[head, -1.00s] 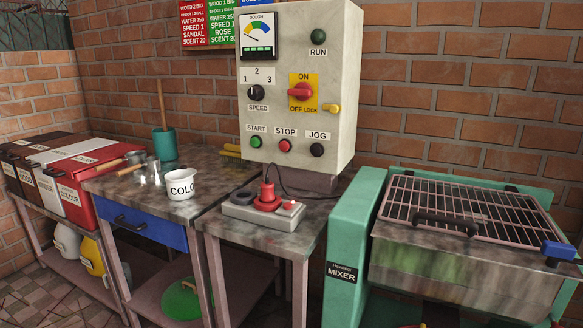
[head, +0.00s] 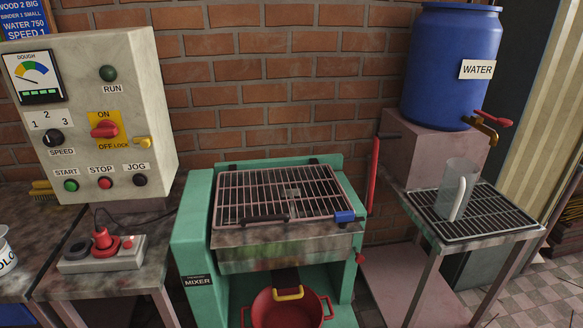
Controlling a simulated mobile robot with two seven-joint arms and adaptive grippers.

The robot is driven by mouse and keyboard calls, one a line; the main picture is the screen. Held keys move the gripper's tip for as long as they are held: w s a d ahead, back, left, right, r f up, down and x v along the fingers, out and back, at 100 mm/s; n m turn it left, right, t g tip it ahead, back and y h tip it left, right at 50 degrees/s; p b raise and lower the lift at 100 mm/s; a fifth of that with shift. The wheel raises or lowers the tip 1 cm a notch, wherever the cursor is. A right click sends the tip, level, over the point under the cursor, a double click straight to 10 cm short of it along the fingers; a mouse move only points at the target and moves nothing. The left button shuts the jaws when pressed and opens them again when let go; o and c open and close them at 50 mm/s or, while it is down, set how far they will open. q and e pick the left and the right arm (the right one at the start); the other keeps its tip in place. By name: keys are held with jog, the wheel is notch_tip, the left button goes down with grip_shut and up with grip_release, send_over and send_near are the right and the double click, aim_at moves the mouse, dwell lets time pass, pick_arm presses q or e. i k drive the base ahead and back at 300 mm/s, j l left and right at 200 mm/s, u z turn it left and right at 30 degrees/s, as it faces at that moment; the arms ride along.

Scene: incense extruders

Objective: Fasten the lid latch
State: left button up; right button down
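The mixer (head: 190,235) is a green-framed machine with a stained metal trough in the middle of the head view. Its lid (head: 275,190) is a wire grille lying over the trough, with a black handle (head: 264,219) along the front edge. A blue latch (head: 344,216) sits at the lid's front right corner. I cannot tell whether it is engaged. Neither of my grippers shows in the head view.
The control panel (head: 90,110) stands left, above a bench with a plug and socket box (head: 100,255). A red pot (head: 287,306) is below the trough. A red lever (head: 374,175) stands right of the mixer. The blue water barrel (head: 450,65) and a clear jug (head: 456,190) are further right.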

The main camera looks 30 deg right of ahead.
aim_at(346, 217)
jog(key=z, duration=1.4)
